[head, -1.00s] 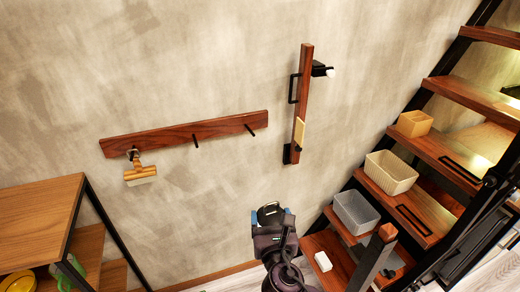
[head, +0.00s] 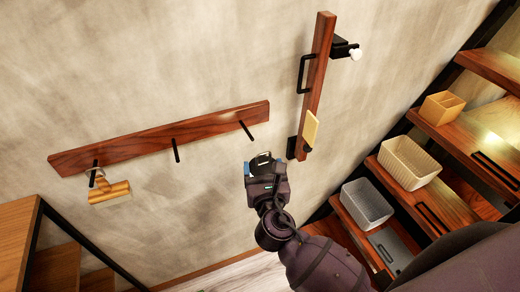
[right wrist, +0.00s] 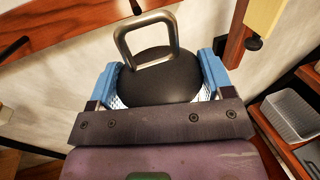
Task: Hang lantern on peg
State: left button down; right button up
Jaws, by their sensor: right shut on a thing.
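My right gripper (head: 262,167) is shut on the lantern (head: 262,158), just below and right of the rail's right end in the head view. In the right wrist view, the lantern (right wrist: 160,80) has a dark rounded top and a square metal handle (right wrist: 148,38) standing up. The blue fingers press its sides; its lower part is hidden. The wooden rail (head: 150,141) on the wall bears a right peg (head: 246,130), a middle peg (head: 176,150) and a left peg (head: 95,172). A wooden-headed item (head: 110,192) hangs from the left peg. The right and middle pegs are bare.
A wooden upright (head: 316,85) with a black handle and a cream block (head: 311,130) is on the wall just right of the gripper. Stair shelves with a cream basket (head: 408,162) and grey bin (head: 366,203) stand right. A wooden cabinet (head: 18,235) is lower left.

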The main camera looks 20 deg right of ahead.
jog(key=shift+w, duration=0.35)
jog(key=shift+w+r, duration=0.1)
jog(key=shift+w, duration=0.3)
jog(key=shift+b+x, duration=0.4)
jog(key=shift+x, duration=0.45)
jog(key=w+f+b, duration=0.1)
jog(key=w+b, duration=0.2)
jog(key=w, duration=0.6)
jog(key=shift+a+f, duration=0.2)
jog(key=shift+a, duration=0.15)
dwell(0.4)
jog(key=shift+f, duration=0.1)
dwell(0.3)
dwell(0.5)
